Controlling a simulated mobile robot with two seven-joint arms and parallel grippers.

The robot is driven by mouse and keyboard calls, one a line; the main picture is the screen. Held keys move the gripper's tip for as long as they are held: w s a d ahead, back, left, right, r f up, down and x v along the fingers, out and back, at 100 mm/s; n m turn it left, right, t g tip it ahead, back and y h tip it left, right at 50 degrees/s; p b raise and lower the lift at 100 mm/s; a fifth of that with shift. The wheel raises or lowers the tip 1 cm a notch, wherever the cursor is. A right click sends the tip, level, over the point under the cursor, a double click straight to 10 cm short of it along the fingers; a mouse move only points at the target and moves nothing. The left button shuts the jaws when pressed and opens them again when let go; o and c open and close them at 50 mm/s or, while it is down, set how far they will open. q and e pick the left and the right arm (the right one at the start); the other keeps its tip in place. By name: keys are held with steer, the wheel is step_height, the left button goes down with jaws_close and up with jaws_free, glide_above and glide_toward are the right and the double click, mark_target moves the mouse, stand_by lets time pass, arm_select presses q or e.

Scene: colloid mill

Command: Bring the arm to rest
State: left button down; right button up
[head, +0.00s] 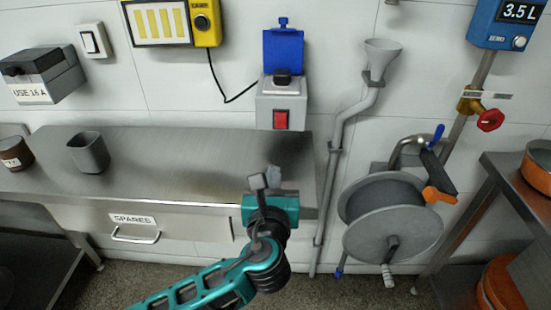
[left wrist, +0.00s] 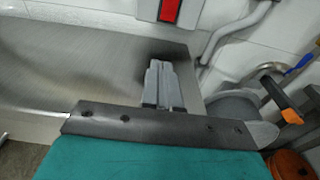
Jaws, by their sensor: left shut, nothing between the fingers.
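My left arm comes in from the bottom of the head view. Its left gripper (head: 264,180) is shut and empty, in front of the right end of the steel bench. In the left wrist view the two grey fingers (left wrist: 162,84) lie together with nothing between them. The bench top (left wrist: 70,65) shows behind them. My right gripper is not in view.
The steel bench (head: 200,150) carries a grey cup (head: 89,153) and a brown jar (head: 15,153). A grey box with a red switch (head: 280,119) stands at its back. A hose reel (head: 390,215) hangs right of the bench. An orange pot (head: 538,166) sits far right.

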arm_select(q)
steer(key=shift+s+f, duration=0.15)
steer(key=shift+s, duration=0.55)
steer(key=s+a+f+n+g, duration=0.4)
steer(key=s+a+n, duration=0.3)
steer(key=n, duration=0.4)
steer(key=s+a+f+n+g, duration=0.4)
steer(key=s+a+n+g, duration=0.1)
steer(key=s+n, duration=0.5)
steer(key=s+a+f+n+g, duration=0.4)
steer(key=s+a+n, duration=0.25)
steer(key=n, duration=0.55)
steer(key=w+d+f+t+h, duration=0.2)
steer(key=w+f+t, duration=0.3)
steer(key=f, duration=0.3)
steer(key=shift+w+d+f+t, duration=0.4)
steer(key=shift+d+t, duration=0.35)
steer(key=shift+t, duration=0.15)
